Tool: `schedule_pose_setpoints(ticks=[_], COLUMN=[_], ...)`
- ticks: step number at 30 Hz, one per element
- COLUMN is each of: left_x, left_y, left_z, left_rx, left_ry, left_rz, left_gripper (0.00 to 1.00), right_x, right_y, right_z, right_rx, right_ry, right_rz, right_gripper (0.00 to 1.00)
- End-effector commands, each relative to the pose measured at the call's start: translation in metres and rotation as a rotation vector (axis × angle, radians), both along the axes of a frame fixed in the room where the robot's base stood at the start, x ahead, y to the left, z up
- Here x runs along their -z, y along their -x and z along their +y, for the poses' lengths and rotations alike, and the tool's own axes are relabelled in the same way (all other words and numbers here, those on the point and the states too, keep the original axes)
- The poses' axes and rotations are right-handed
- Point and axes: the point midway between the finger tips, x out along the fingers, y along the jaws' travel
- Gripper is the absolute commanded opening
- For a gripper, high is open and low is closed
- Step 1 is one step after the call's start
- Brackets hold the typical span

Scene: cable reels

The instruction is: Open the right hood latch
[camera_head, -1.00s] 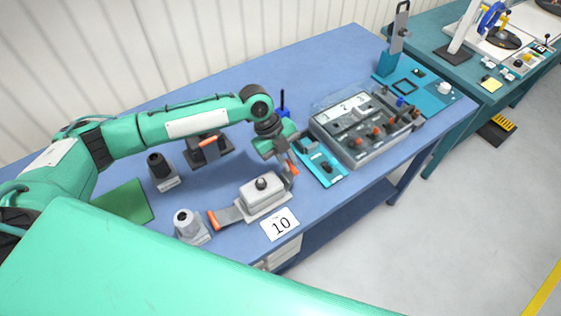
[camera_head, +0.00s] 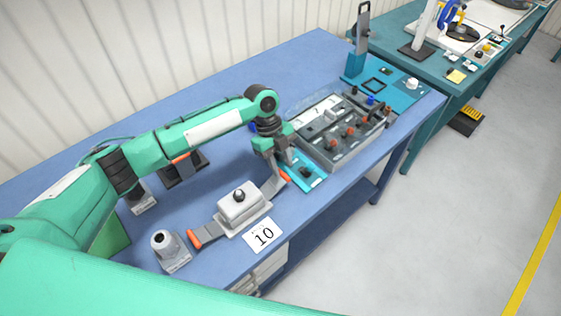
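The grey hood (camera_head: 238,208) with a dark round knob on top sits near the table's front edge, by the card marked 10. Its left latch (camera_head: 208,232) lies out to the left, with an orange tip. Its right latch (camera_head: 272,186) extends to the right, with an orange tip (camera_head: 284,175) just below my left gripper. My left gripper (camera_head: 279,160) points down at the right latch, very close to it. Its fingers are small and partly hidden, so I cannot tell whether they touch or hold the latch. My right gripper is not in view.
A grey connector socket (camera_head: 169,250) stands left of the hood. A teal plate (camera_head: 308,178) and a grey panel with several knobs (camera_head: 345,130) lie right of my gripper. A teal stand (camera_head: 358,55) is farther back. The rear blue tabletop (camera_head: 270,75) is clear.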

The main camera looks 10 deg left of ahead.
Motion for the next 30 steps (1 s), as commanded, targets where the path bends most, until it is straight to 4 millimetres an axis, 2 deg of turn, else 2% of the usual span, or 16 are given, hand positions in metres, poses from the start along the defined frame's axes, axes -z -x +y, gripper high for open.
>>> schedule_pose_setpoints(ticks=[5,8,21,24,30], left_x=[-0.002,-0.011,-0.098,-0.113,-0.127], left_y=[-0.001,-0.004,-0.025,-0.029,-0.031], left_z=[0.001,0.005,0.034,0.038,0.042], left_rx=[0.000,0.000,0.001,0.000,0.000], left_ry=[0.000,0.000,0.001,0.001,0.000], left_rz=[0.000,0.000,-0.003,-0.002,0.000], left_gripper=[0.35,0.35,0.35,0.35,0.35], right_x=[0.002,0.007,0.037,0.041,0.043], right_y=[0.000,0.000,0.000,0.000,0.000], right_z=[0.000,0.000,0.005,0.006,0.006], right_rx=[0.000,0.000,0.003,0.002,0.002], right_ry=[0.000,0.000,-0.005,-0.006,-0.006], right_rz=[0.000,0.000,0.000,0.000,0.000], right_gripper=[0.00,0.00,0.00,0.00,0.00])
